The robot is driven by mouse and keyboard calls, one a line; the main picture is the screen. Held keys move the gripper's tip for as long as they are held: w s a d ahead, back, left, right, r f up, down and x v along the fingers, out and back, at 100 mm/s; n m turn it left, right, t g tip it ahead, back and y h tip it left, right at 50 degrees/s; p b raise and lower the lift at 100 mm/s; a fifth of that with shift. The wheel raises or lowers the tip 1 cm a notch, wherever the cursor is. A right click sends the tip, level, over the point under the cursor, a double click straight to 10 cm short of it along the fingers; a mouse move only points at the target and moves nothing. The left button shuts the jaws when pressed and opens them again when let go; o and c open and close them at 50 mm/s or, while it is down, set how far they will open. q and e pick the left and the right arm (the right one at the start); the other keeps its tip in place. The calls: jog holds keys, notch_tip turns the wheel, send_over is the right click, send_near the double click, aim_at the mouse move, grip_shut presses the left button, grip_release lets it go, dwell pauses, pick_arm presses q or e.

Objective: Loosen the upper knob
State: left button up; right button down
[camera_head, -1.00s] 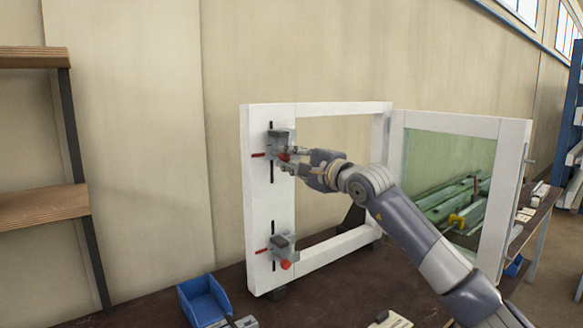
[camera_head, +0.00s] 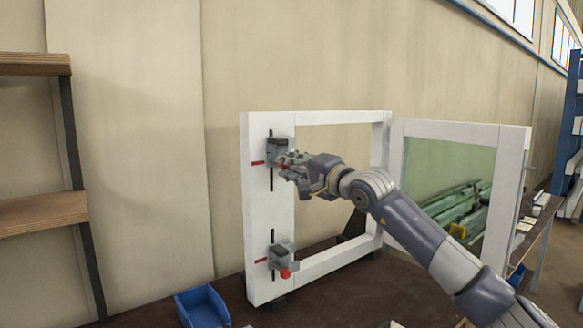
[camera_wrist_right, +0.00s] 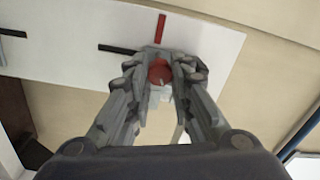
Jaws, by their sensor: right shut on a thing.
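The upper clamp (camera_head: 280,147) is a grey block on the left upright of the white frame (camera_head: 257,210), between black and red marks. Its red upper knob (camera_wrist_right: 160,73) shows between the fingers in the right wrist view. My right gripper (camera_head: 286,164) is shut on this knob, one finger on each side, and hides most of it in the head view. The lower clamp (camera_head: 281,254) sits further down the same upright, with its red knob (camera_head: 285,273) free. My left gripper is not in view.
A hinged white sash with a greenish pane (camera_head: 440,175) stands open to the right, behind my right arm. A blue bin (camera_head: 202,307) sits on the dark bench (camera_head: 330,295) at front left. A wooden shelf (camera_head: 40,211) stands at the far left.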

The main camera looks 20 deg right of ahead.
jog(key=shift+r, duration=0.1)
jog(key=c, duration=1.4)
grip_release()
jog(key=v, duration=1.2)
